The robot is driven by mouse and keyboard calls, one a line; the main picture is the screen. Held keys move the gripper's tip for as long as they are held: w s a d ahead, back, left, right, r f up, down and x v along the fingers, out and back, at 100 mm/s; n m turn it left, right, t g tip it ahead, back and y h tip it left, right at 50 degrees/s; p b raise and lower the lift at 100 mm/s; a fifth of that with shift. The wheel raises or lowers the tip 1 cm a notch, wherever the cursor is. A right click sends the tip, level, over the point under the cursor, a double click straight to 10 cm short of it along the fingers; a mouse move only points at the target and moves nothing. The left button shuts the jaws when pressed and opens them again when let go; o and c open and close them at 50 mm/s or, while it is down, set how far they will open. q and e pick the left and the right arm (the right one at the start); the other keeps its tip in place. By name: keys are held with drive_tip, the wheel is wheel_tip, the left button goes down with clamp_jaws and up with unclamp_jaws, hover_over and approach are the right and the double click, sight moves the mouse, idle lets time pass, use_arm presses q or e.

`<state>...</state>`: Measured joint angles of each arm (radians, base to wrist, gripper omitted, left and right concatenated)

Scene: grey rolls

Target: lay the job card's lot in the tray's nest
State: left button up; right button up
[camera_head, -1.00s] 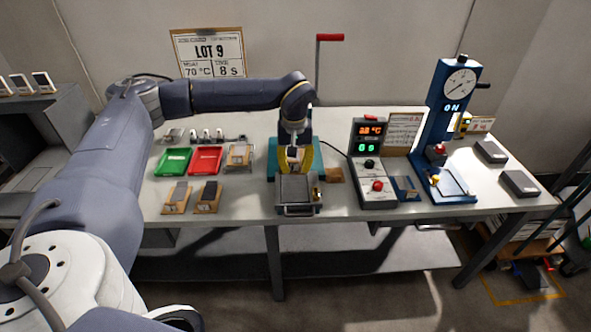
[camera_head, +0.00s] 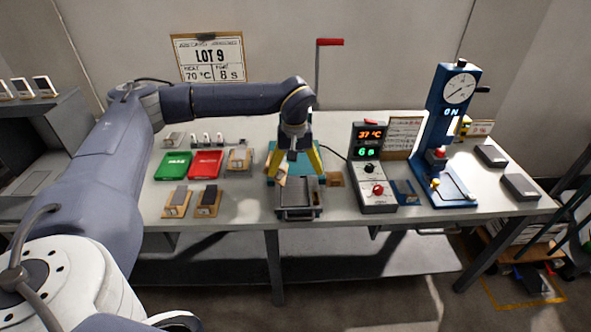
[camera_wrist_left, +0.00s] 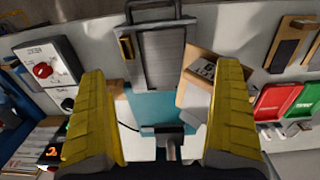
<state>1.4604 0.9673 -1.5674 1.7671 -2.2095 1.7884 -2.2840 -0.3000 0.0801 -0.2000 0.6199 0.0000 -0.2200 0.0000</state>
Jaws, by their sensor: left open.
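The job card (camera_head: 208,57) on the back wall reads LOT 9, 70 °C, 8 s. The grey metal tray (camera_head: 298,208) with a front handle sits at the teal base (camera_head: 272,160); in the wrist view the tray (camera_wrist_left: 160,62) lies ahead of my fingers. My left gripper (camera_head: 296,168) is open above the base, with its yellow fingers apart. A tan piece with a grey label (camera_wrist_left: 202,72) is tilted beside the tray, near one finger; contact is unclear. Its lot mark is unreadable. My right gripper is out of view.
Two tan-backed pieces (camera_head: 207,200) lie at front left, before green (camera_head: 173,165) and red (camera_head: 206,163) bins. A control box (camera_head: 372,185) reading 37 °C and 6 s stands right, then a blue gauge press (camera_head: 450,130). A small brown block (camera_head: 334,179) lies between.

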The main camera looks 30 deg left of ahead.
use_arm(q)
drive_tip(key=shift+r, duration=0.1)
wheel_tip(320, 180, up, 12)
idle(0.5)
drive_tip(key=shift+c, duration=0.4)
clamp_jaws()
idle(0.5)
